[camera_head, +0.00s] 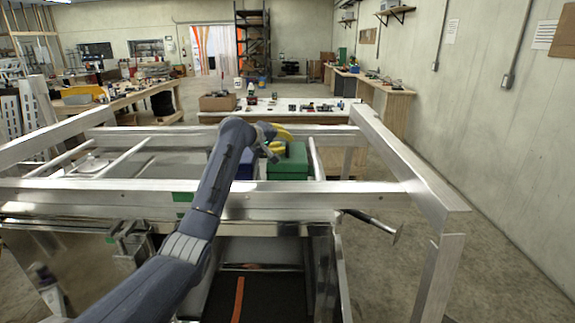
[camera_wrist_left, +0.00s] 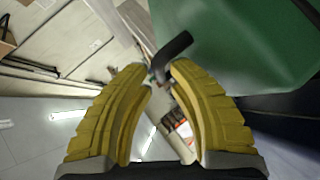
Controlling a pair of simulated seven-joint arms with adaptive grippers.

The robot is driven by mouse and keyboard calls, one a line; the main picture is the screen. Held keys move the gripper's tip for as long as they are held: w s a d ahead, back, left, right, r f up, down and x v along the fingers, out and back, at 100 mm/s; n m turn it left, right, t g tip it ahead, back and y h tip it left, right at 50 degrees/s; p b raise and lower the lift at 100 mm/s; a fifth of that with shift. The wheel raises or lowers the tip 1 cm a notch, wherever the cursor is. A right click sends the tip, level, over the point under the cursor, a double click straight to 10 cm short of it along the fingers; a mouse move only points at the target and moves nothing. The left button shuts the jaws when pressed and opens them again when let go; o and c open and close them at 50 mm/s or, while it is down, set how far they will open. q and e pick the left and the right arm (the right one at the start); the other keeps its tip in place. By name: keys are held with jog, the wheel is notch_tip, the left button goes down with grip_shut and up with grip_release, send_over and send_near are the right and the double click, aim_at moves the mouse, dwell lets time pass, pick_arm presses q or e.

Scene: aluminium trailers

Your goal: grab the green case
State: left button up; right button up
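The green case (camera_head: 288,163) sits inside the aluminium trailer frame, right of centre in the head view. In the left wrist view the green case (camera_wrist_left: 240,40) fills the upper right, with a black curved handle (camera_wrist_left: 173,55) sticking out from it. My left gripper (camera_head: 284,132) reaches over the frame, its yellow fingers just above and behind the case's top. In the wrist view my left gripper (camera_wrist_left: 159,70) is open, with a gap between the fingertips. The handle's end lies at that gap; I cannot tell whether it touches a finger. My right gripper is not in view.
A blue case (camera_head: 245,165) stands left of the green one, partly hidden by my arm. Aluminium rails (camera_head: 300,193) surround the cases at front, back and sides. A white table (camera_head: 290,108) with a cardboard box (camera_head: 217,102) stands behind. Open floor lies at the right.

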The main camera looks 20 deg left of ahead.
pick_arm(q)
jog(key=shift+x, duration=0.75)
jog(key=shift+o, duration=0.3)
grip_shut()
